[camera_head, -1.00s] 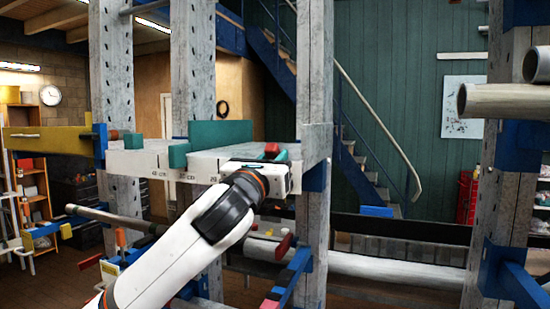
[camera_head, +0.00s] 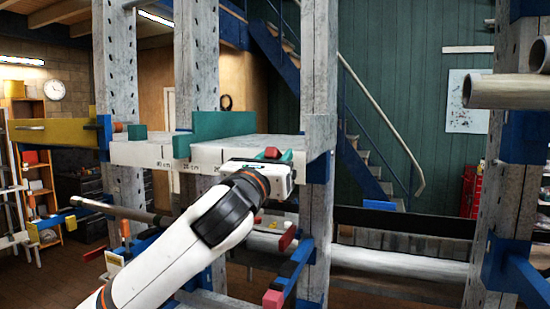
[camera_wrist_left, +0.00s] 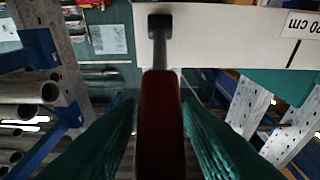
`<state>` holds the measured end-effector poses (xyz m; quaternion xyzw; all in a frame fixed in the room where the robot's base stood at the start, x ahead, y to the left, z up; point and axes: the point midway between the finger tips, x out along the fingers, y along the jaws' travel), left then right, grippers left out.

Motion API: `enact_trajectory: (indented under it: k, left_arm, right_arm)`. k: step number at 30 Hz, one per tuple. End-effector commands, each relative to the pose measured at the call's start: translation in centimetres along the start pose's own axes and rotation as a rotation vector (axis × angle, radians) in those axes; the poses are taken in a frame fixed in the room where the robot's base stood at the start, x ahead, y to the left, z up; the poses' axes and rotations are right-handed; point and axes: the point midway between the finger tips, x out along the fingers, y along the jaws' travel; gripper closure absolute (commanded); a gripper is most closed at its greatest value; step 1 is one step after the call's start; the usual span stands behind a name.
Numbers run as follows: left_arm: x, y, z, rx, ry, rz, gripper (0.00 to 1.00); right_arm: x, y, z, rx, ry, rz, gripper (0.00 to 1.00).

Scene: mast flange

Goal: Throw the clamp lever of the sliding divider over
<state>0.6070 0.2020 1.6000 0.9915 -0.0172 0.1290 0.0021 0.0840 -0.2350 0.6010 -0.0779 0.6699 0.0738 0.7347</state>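The clamp lever has a red handle (camera_wrist_left: 160,125) on a dark stem, whose pivot sits on the white scaled bar (camera_wrist_left: 225,30) in the left wrist view. The stem points straight towards me. My left gripper (camera_wrist_left: 160,110) has green fingers close along both sides of the handle and looks shut on it. In the head view the gripper (camera_head: 279,160) is at the bar's right end, with a bit of red lever (camera_head: 272,153) showing. Teal upright plates (camera_head: 222,124) stand on the bar; I cannot tell which is the sliding divider. My right gripper is out of view.
Grey posts (camera_head: 318,90) flank the bar. Pipes (camera_head: 505,91) jut in at the right on blue brackets. Below the bar are a blue arm with red ends (camera_head: 274,299) and a pale horizontal pipe (camera_head: 400,262). A yellow beam (camera_head: 55,132) lies at left.

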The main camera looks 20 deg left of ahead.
Motion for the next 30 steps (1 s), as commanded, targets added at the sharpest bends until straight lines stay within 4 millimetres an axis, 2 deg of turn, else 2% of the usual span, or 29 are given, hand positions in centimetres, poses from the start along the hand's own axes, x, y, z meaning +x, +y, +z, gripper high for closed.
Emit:
enact_trajectory:
  k: [11,30]
  left_arm:
    - [-0.1,0.0,-0.2,0.0,0.003,0.0,0.56]
    - [-5.0,0.0,-1.5,0.0,0.004,0.0,0.56]
  right_arm:
    - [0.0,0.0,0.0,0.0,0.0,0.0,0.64]
    - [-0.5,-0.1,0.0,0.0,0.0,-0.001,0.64]
